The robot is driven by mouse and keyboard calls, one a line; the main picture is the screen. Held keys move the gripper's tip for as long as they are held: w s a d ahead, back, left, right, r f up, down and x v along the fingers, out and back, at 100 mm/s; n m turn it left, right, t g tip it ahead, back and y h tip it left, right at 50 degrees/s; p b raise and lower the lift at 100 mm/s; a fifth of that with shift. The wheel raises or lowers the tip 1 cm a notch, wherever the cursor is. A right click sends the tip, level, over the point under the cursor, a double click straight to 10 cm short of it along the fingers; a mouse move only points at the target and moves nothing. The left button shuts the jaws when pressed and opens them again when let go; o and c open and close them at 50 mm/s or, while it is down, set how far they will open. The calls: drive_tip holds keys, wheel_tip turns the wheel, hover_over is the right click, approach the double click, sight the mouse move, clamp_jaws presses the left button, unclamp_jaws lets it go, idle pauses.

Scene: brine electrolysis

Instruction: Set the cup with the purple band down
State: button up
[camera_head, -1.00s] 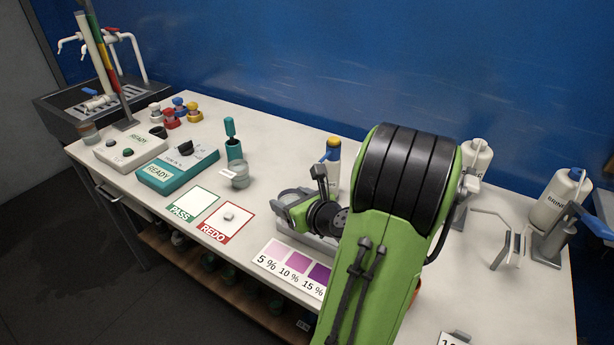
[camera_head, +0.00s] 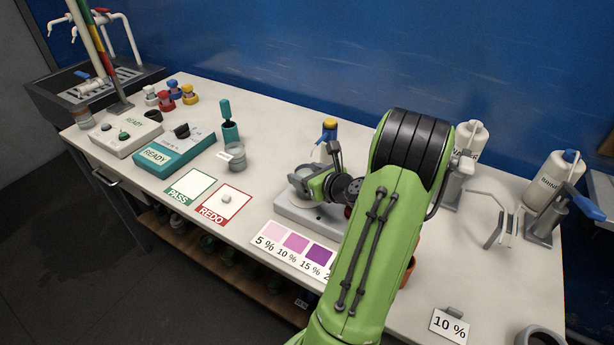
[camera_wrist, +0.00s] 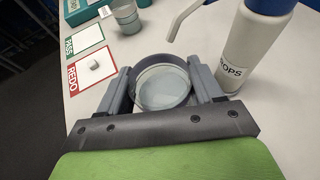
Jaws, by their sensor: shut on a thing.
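The cup with the purple band (camera_wrist: 163,70) is a round clear vessel with a dark purplish band around its top, seen from above in the wrist view. My gripper (camera_wrist: 161,90) is shut on it, one grey finger on each side. In the head view my gripper (camera_head: 311,184) is over a low grey block (camera_head: 287,209) on the bench, and the cup there is mostly hidden by my gripper. I cannot tell whether the cup's base touches the block.
A bottle marked "DROPS" (camera_wrist: 248,50) stands close to the right of the cup. The PASS card (camera_head: 190,187), the REDO card (camera_head: 222,206) with a small pale piece on it, and another clear cup (camera_head: 237,158) lie to the left. The colour strip (camera_head: 293,246) lies in front.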

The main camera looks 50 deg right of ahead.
drive_tip(key=o, duration=1.3)
drive_tip(key=shift+f, duration=0.1)
